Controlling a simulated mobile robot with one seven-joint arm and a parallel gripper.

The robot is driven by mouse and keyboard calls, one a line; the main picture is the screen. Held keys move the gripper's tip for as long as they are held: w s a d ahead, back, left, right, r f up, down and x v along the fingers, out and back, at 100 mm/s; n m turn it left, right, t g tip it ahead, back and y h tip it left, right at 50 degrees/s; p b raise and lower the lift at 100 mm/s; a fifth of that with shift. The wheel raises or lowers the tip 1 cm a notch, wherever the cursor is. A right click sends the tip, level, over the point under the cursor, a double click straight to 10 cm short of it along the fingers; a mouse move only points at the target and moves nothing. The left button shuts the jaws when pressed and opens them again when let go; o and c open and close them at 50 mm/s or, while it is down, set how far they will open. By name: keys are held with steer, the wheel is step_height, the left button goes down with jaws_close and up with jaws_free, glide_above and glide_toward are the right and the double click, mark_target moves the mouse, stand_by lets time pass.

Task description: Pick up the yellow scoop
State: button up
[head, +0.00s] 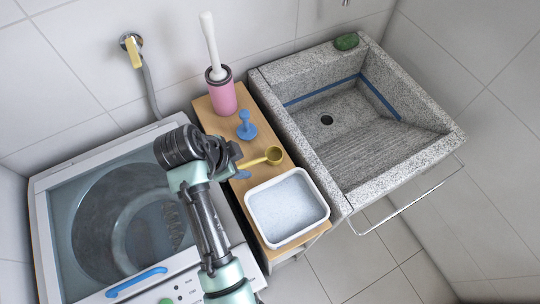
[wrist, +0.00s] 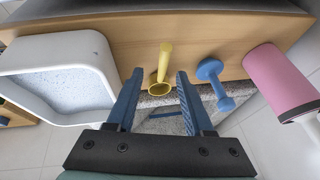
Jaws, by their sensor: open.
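The yellow scoop (head: 258,161) lies on the narrow wooden shelf between the washing machine and the stone sink, its round cup to the right in the head view. In the wrist view the scoop (wrist: 165,62) shows between the fingertips, cup nearer the palm, with a gap on each side. My gripper (head: 238,162) is open and empty at the handle end of the scoop in the head view; its blue fingers also show in the wrist view (wrist: 160,76). I cannot tell whether the fingers are level with the scoop. Part of the handle is hidden in the head view.
A white tub (head: 312,232) of pale contents stands close in front of the scoop. A blue knobbed tool (head: 246,126) and a pink holder (head: 222,96) with a white-handled brush stand behind. The stone sink (head: 300,136) borders the right, the washing machine (head: 50,190) the left.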

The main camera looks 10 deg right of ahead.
mark_target(248, 163)
steer(key=shift+w+p+x, duration=0.2)
steer(key=shift+p+x, duration=0.15)
steer(key=shift+x, duration=2.55)
steer(key=shift+d+r, duration=0.1)
steer(key=shift+r, duration=0.1)
jaws_close()
